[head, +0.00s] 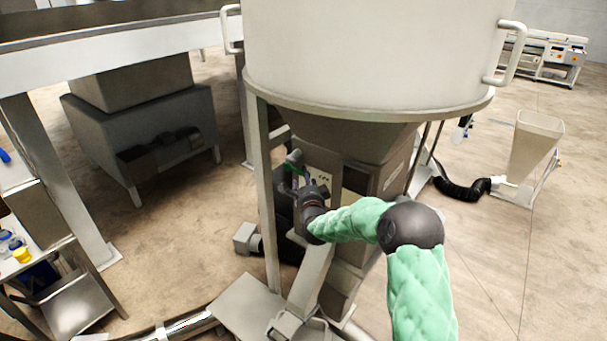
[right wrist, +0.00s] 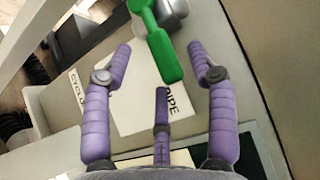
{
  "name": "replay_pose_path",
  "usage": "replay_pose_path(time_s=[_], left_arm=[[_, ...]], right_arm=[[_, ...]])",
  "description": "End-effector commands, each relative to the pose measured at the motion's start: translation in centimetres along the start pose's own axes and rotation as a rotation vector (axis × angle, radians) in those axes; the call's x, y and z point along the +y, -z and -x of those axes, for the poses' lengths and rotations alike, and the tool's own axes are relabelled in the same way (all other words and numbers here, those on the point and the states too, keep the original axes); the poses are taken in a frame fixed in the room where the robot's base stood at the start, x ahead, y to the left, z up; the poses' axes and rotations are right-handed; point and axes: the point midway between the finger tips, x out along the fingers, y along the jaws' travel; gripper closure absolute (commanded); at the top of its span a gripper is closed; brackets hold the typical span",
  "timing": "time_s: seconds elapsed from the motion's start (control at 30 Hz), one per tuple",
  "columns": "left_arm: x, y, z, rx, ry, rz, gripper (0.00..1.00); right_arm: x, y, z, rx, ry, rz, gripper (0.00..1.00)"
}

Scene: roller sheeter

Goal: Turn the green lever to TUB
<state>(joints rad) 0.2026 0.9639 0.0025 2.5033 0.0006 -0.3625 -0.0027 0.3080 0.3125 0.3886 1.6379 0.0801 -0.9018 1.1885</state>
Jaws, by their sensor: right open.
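The green lever (right wrist: 165,55) shows in the right wrist view, its handle hanging down and slightly right from a grey hub (right wrist: 173,14). It also shows small in the head view (head: 294,158), on the box under the big hopper. My right gripper (head: 298,184) is open in front of that box. In the wrist view its purple fingers (right wrist: 160,62) stand on both sides of the handle's lower end, with visible gaps; a third finger is below it. A white label plate (right wrist: 150,100) behind reads "CYCLO" and "PIPE", partly hidden. I see no TUB lettering. My left gripper is not in view.
The large pale hopper (head: 370,50) stands above the box, with a frame leg (head: 265,190) just left of my gripper. A sloping metal chute (head: 312,280) is below. A cart with small items (head: 40,260) stands left. Open floor (head: 500,260) lies right.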

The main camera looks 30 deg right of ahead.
Motion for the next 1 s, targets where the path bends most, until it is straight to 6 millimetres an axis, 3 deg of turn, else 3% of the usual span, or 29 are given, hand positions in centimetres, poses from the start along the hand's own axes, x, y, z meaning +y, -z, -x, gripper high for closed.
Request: replay_pose_path(time_s=[0.23, 0.63, 0.67, 0.87, 1.0], left_arm=[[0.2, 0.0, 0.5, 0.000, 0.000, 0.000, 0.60], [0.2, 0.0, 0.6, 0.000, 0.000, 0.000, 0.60], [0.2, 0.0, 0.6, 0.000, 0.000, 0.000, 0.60], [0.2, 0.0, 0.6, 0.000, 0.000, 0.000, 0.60], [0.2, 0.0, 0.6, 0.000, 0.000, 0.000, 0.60]], right_arm=[[0.0, 0.0, -2.5, 0.000, 0.000, 0.000, 0.42], [0.0, 0.0, -3.0, 0.000, 0.000, 0.001, 0.42], [0.0, 0.0, -3.0, 0.000, 0.000, 0.001, 0.45], [0.0, 0.0, -3.0, 0.000, 0.000, 0.001, 1.00], [0.0, 0.0, -3.0, 0.000, 0.000, 0.001, 1.00]])
